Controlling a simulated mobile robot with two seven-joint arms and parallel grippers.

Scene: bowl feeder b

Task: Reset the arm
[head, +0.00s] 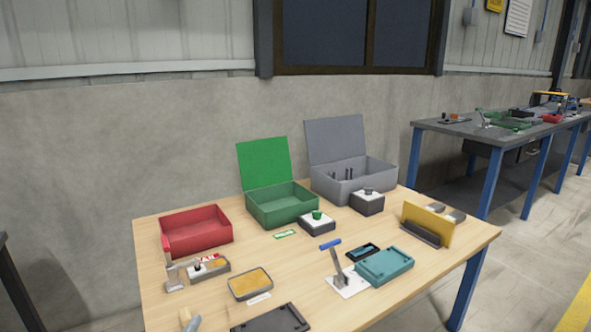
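Neither of my arms nor grippers shows in the head view. The task names no object apart from the arm. The wooden table (300,268) stands in front of me with boxes and small fixtures on it. A metal lever with a blue handle (331,244) stands tilted on a white plate (350,284) near the table's middle.
An open red box (196,234), a green box (282,205) with raised lid and a grey box (352,183) with raised lid line the back. A teal box (385,266) and a yellow panel (428,225) stand right. A dark tray (270,320) is cut off at the bottom.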

